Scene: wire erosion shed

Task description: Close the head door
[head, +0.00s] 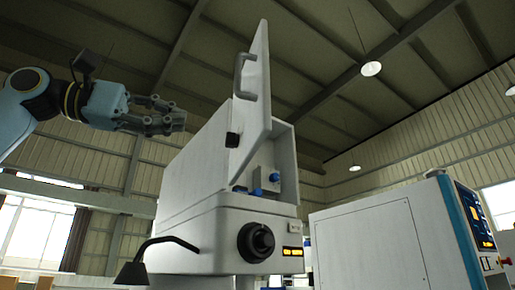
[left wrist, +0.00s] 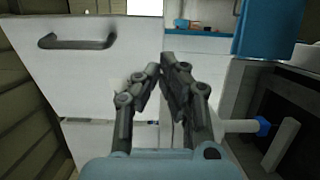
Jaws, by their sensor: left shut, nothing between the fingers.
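The head door (head: 258,110) is a pale grey panel with a grey bar handle (head: 242,76). It stands open at an angle on the machine head (head: 190,165), and part of the inside shows to its right. My left gripper (head: 180,122) is to the left of the door in the head view, with its fingers together and empty. In the left wrist view, a pale panel (left wrist: 95,85) with a bar handle (left wrist: 78,41) lies beyond the left gripper (left wrist: 164,68). I cannot tell whether the fingertips touch it. My right gripper is not in view.
Blue-ended fittings (head: 274,177) show inside the opening. Below are a black round knob (head: 256,242) and a dark bent lamp (head: 150,258). A white cabinet with a screen (head: 475,215) stands at the right. The air left of the door is clear around my arm.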

